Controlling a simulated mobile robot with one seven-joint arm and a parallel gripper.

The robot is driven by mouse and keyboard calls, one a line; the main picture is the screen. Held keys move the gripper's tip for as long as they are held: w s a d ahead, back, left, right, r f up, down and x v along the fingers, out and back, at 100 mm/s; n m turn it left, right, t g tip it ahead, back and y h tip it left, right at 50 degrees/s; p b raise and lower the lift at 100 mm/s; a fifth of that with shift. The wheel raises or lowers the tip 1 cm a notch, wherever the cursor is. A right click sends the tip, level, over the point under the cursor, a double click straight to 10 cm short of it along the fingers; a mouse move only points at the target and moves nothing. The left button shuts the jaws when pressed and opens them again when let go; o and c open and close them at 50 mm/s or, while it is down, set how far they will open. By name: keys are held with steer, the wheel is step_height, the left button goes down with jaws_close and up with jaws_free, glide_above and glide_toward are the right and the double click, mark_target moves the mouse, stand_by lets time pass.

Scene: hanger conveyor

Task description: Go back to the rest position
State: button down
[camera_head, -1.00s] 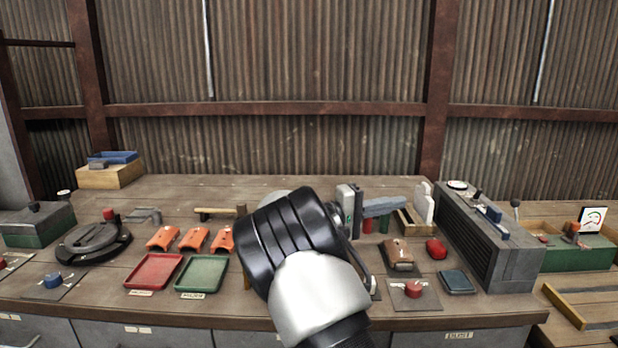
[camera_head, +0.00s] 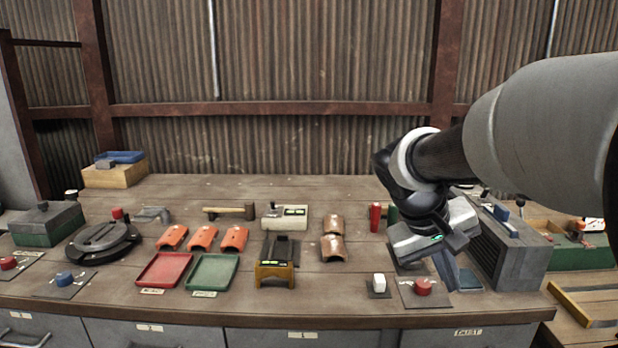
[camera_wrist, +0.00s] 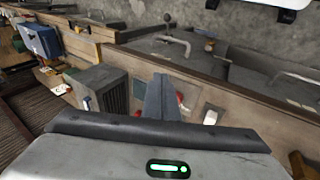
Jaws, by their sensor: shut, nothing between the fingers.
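My gripper (camera_head: 449,284) is at the right of the head view, above the front right part of the workbench (camera_head: 340,190). It is shut and empty, with its dark fingers pointing down. My arm comes in from the right edge. In the wrist view the shut fingers (camera_wrist: 160,98) stand in the middle. Behind them a red knob shows only in part. In the head view the red knob (camera_head: 423,287) is just left of the fingertips.
A grey finned box (camera_head: 520,250) stands close right of my gripper. A white switch (camera_head: 379,283) is to the left. Red (camera_head: 165,270) and green (camera_head: 212,272) trays, orange tiles (camera_head: 203,237) and brown tiles (camera_head: 333,248) lie further left. The back middle of the bench is clear.

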steer(key=s+a+r+t+y+p, duration=0.1)
steer(key=s+a+t+y, duration=0.15)
steer(key=s+a, duration=0.4)
steer(key=s+a+t+y, duration=0.2)
steer(key=s+a+y, duration=0.15)
steer(key=s, duration=0.55)
step_height(320, 180, up, 22)
steer(key=p, duration=2.2)
steer(key=shift+w+a+r+g+h, duration=0.2)
steer(key=shift+a+g+h, duration=0.05)
steer(key=shift+g+h, duration=0.1)
